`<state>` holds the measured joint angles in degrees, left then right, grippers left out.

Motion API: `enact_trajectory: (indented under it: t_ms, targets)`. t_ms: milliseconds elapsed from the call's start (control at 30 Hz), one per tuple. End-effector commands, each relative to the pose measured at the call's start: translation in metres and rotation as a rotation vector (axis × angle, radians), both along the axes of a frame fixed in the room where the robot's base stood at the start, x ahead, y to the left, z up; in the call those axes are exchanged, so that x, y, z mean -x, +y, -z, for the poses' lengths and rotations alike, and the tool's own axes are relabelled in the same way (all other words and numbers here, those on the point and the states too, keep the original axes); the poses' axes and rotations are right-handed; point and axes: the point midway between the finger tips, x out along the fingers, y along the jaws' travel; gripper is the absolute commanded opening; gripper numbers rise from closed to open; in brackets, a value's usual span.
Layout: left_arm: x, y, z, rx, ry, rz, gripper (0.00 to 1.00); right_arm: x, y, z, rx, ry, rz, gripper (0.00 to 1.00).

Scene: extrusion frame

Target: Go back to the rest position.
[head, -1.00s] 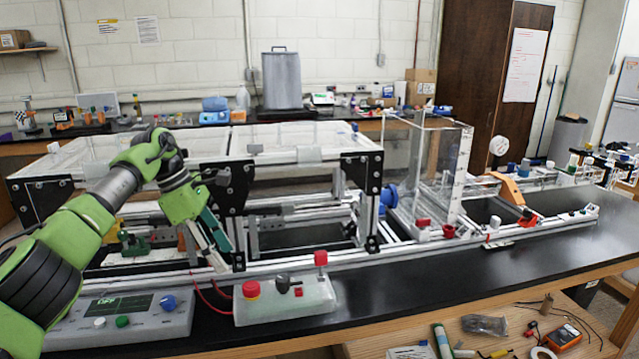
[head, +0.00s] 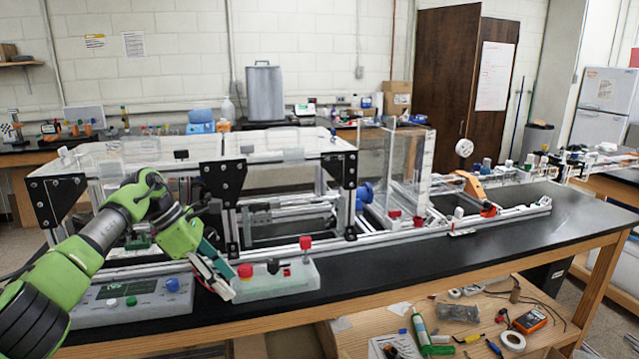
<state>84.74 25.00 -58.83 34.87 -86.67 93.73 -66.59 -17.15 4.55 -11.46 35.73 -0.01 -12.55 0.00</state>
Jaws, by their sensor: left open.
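My left arm comes in from the left, and my left gripper (head: 222,284) hangs in front of the extrusion frame (head: 226,180). It points down and to the right, between the grey control panel (head: 131,302) and the pale switch box (head: 285,281). The gripper is open, and I see nothing between its fingers. In the picture it overlaps the left end of the switch box; I cannot tell whether it touches it. My right gripper is not in view.
The black bench top (head: 420,270) is clear to the right of the switch box. A clear box (head: 400,170) stands on the rails. A lower wooden shelf (head: 470,345) holds a green-and-white tube (head: 420,328), an orange meter (head: 529,321) and tape rolls.

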Motion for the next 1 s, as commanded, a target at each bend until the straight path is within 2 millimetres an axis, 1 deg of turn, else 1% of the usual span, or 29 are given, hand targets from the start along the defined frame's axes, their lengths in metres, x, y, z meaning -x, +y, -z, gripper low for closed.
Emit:
enact_trajectory:
  t_ms: [33,167,267,367,467,500,567,600,667,700,767,800,867,900,967,1000]
  targets:
    - [0.000,-0.010,0.012,0.035,0.014,-0.017,0.45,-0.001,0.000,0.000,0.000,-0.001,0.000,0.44]
    - [-0.004,-0.039,0.037,0.151,0.047,-0.081,0.45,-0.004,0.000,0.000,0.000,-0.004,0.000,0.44]
    - [-0.007,-0.063,0.060,0.260,0.088,-0.153,0.45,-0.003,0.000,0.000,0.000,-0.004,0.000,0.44]
    - [-0.008,-0.090,0.087,0.394,0.151,-0.255,0.45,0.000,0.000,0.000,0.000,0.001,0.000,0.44]
    - [-0.009,-0.118,0.123,0.568,0.255,-0.416,0.45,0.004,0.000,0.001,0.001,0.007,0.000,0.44]
    - [-0.009,-0.127,0.139,0.645,0.309,-0.500,0.45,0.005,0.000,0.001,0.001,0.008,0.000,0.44]
    - [-0.010,-0.137,0.165,0.763,0.398,-0.642,0.45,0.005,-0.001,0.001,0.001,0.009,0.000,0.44]
    - [-0.010,-0.139,0.183,0.835,0.460,-0.743,0.45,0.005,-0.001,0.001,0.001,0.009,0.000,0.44]
    - [-0.008,-0.138,0.214,0.938,0.559,-0.906,0.45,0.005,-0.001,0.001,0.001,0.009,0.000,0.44]
    - [-0.005,-0.135,0.237,0.999,0.625,-1.021,0.45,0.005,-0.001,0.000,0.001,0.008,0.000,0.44]
    - [0.003,-0.125,0.275,1.085,0.729,-1.203,0.45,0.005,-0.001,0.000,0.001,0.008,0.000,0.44]
    - [0.012,-0.117,0.303,1.135,0.797,-1.331,0.45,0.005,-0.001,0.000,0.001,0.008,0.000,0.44]
    - [0.028,-0.102,0.343,1.197,0.891,-1.517,0.45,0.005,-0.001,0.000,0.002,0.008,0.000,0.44]
    - [0.040,-0.092,0.369,1.230,0.946,-1.632,0.45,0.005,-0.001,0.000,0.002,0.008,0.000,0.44]
    - [0.062,-0.076,0.406,1.268,1.020,-1.799,0.45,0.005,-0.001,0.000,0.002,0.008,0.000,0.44]
    - [0.079,-0.067,0.430,1.287,1.064,-1.907,0.45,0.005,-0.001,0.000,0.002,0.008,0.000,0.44]
